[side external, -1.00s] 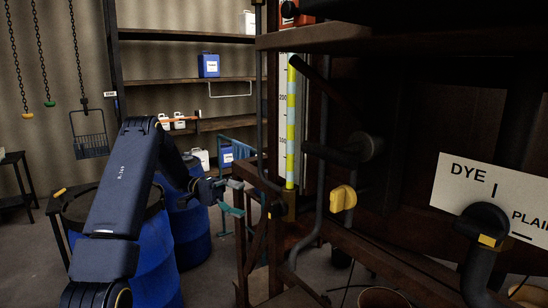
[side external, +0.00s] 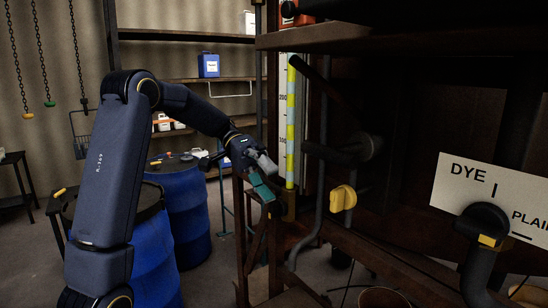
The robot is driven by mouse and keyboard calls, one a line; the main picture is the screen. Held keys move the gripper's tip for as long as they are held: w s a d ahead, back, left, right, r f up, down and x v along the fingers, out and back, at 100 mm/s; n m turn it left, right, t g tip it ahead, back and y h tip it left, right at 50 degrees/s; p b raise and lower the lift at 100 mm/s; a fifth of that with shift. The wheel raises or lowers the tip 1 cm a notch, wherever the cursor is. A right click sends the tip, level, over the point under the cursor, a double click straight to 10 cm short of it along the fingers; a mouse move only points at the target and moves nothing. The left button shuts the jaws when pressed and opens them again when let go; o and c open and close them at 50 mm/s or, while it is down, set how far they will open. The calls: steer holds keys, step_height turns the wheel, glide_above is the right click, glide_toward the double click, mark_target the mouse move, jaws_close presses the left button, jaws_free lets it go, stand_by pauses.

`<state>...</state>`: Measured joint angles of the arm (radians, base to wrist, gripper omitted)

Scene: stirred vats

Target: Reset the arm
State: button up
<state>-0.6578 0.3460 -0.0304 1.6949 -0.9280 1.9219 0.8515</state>
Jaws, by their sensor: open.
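My gripper (side external: 264,177) is open and empty at the middle of the side external view. It points down and to the right, just left of the lower end of the yellow-striped level gauge (side external: 291,125). I cannot tell whether it touches the wooden stand below it. My arm bends high at the left and reaches down to the gripper. One finger looks teal and the other grey.
Blue drums (side external: 183,205) stand behind and beside my arm. A yellow valve handle (side external: 343,198) and dark pipes are right of the gripper. A sign (side external: 490,200) reads DYE and PLAIN. Shelves (side external: 185,80) hold containers at the back. A wire basket (side external: 82,127) hangs at the left.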

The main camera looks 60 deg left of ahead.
steer(key=s+d+f+m+y, duration=0.2)
steer(key=s+d+y, duration=0.6)
steer(key=s+d, duration=0.4)
steer(key=s+a+f+n+t+y, duration=0.1)
steer(key=a+f+n+t+y, duration=0.2)
steer(key=a+f+t+y, duration=0.2)
steer(key=shift+a+f+n+t+y, duration=0.15)
steer(key=shift+a+n+t+y, duration=0.3)
steer(key=shift+a, duration=1)
